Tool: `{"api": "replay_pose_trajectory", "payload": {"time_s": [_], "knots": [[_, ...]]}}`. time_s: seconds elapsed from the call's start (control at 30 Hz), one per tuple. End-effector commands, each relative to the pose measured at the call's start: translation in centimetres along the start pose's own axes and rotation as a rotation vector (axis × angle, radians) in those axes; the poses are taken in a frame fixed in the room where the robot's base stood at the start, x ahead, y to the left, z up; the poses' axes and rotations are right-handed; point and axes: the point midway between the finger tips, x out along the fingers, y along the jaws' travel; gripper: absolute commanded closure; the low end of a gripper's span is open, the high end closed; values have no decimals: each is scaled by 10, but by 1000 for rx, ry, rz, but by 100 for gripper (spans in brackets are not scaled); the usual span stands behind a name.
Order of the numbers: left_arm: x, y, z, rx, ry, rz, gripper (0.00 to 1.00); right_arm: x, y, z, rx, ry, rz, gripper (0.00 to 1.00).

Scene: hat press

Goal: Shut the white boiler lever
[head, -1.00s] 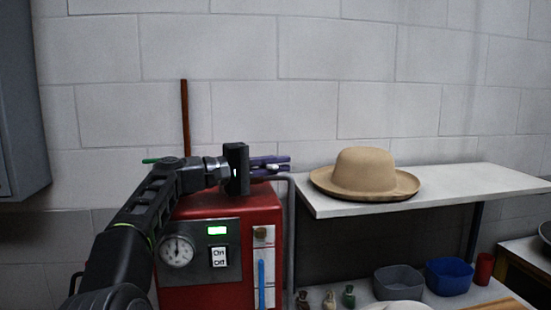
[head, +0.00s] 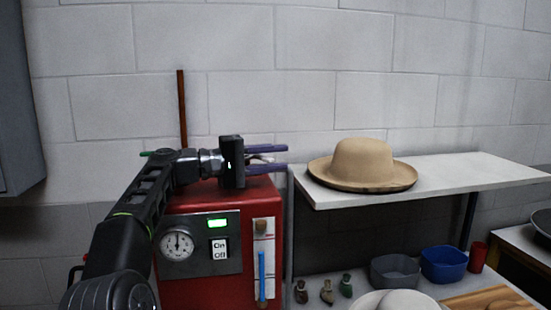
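The red boiler (head: 205,287) stands below my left arm. Its front has a round gauge, a lit green display, an On/Off switch and a sight tube with blue in it. My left gripper (head: 287,157) is above the boiler's top right, pointing right, with its two purple fingers spread apart. A small part of the white lever (head: 260,158) shows between the fingers. The rest of the lever is hidden by the gripper, and I cannot tell whether a finger touches it. My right gripper is not in view.
A grey pipe (head: 290,225) runs beside the boiler's right side. A white shelf (head: 470,170) with a tan hat (head: 362,160) is to the right. Below are small bottles, a grey bin (head: 394,271) and a blue bin (head: 444,265). A green handle (head: 158,153) shows behind my arm.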

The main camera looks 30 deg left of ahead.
Motion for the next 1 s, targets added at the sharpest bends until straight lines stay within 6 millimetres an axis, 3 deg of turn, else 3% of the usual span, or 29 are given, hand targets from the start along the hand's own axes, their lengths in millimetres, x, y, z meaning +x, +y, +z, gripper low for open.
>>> {"api": "replay_pose_trajectory", "payload": {"time_s": [0.37,0.57,0.7,1.0], "knots": [[-4,0,0,1,1,1,69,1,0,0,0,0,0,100],[-27,-1,-1,2,4,0,69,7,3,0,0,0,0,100],[-56,0,-1,1,6,0,69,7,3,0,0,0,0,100],[-74,0,-1,-3,3,1,69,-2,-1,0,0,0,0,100]]}}
